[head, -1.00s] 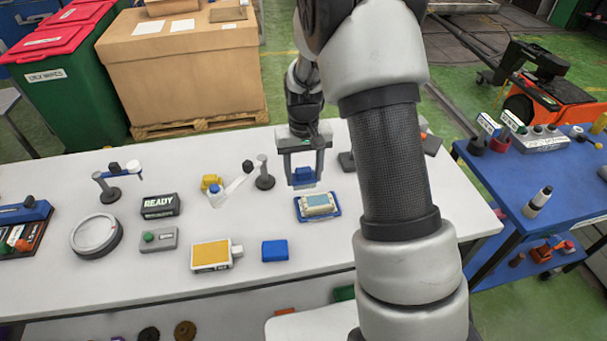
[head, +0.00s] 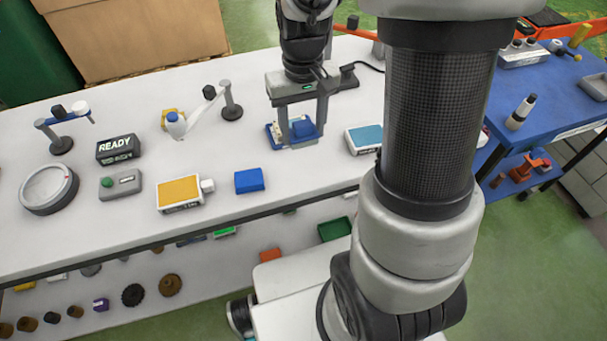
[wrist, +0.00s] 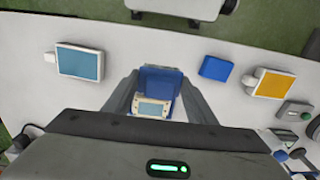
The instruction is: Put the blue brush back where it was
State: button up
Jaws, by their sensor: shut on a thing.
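My gripper (head: 304,136) is shut on a blue block-like thing, which I take for the blue brush (head: 303,129). It holds it over the white table, in front of a small blue tray (head: 270,128) with a cream device on it. The gripper partly hides this tray in the head view. In the wrist view the blue brush (wrist: 160,80) sits between the two fingers, and the cream device (wrist: 153,107) shows just beyond it. I cannot tell how high the brush is above the table, or see any bristles.
A separate blue block (head: 249,181) lies beside a yellow-topped box (head: 180,193). A teal-topped box (head: 364,138) stands right of my gripper. A small jointed stand (head: 230,103) is to the left. Bare table lies between the blue block and the teal-topped box.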

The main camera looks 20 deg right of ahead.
aim_at(304, 169)
jog(key=f, duration=0.6)
jog(key=f+b, duration=0.1)
jog(key=f, duration=0.3)
jog(key=shift+s, duration=0.25)
jog(key=shift+f, duration=0.2)
jog(key=o, duration=1)
jog(key=shift+o, duration=0.2)
